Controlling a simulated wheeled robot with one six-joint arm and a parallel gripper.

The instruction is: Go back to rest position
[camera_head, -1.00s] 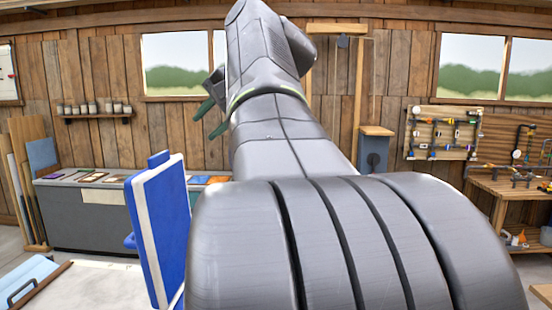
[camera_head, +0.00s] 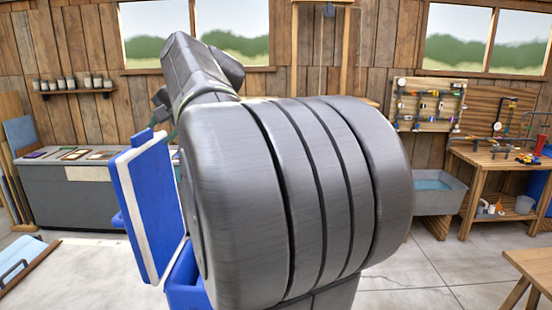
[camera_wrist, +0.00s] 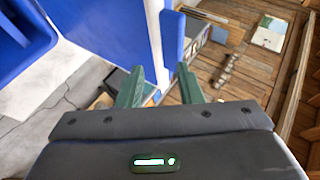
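My gripper (camera_wrist: 159,86) shows in the wrist view with its two green fingers apart and nothing between them. In the head view my own arm bulks large in the middle and hides most of the gripper. A blue cooler-like box (camera_head: 186,287) stands below and to the left of my arm. Its white-edged blue lid (camera_head: 150,205) stands up, open. In the wrist view large blue panels (camera_wrist: 120,25) lie close beyond the fingers on the left. I cannot tell whether the fingers touch them.
A grey counter (camera_head: 70,200) with small flat items stands at the left wall. A sink (camera_head: 436,190) and a wooden workbench (camera_head: 500,160) stand at the right. A wooden table corner (camera_head: 535,268) is at the lower right. The floor (camera_head: 410,265) between is clear.

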